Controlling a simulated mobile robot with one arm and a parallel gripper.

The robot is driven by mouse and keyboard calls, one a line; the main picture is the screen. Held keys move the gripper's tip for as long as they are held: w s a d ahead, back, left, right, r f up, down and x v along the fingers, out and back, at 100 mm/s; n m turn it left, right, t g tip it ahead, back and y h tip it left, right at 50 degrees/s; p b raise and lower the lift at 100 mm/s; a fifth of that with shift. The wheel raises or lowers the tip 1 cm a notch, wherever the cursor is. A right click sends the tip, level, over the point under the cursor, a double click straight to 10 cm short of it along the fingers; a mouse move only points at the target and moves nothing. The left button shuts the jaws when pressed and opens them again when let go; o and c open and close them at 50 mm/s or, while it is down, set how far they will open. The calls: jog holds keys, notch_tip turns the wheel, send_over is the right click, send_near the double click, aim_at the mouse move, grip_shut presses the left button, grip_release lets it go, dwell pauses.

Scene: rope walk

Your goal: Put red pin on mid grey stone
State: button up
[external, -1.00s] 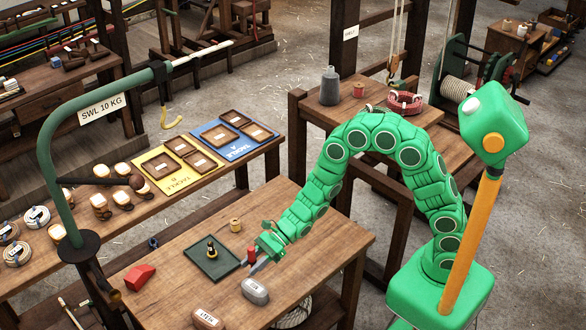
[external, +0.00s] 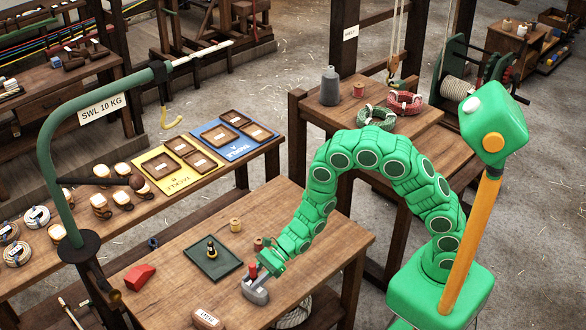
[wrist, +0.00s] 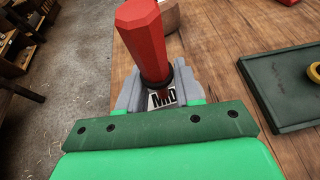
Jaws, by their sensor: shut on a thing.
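The red pin (wrist: 143,40) stands upright between the grey fingers of my gripper (wrist: 168,88) in the wrist view, with a dark band at its lower end. The grey stone shows its MID label (wrist: 162,98) just below the pin; the fingers hide much of the stone. In the external view my gripper (external: 258,277) is over the grey stone (external: 257,296) near the table's front edge, and the red pin (external: 252,270) shows at its left side. My gripper is shut on the pin. I cannot tell whether the pin touches the stone.
A dark green tray (external: 225,266) with a black, yellow-ringed piece (external: 211,249) lies to the left. A brown labelled stone (external: 206,319) is at the front edge, a red wedge (external: 140,276) further left. A yellow spool (external: 236,225) and brown spool (external: 258,243) stand behind.

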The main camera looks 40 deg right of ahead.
jog(key=shift+f, duration=0.3)
jog(key=o, duration=1)
jog(key=shift+d+r, duration=0.2)
jog(key=v, duration=1.1)
jog(key=shift+d+r, duration=0.1)
jog(key=shift+d, duration=0.15)
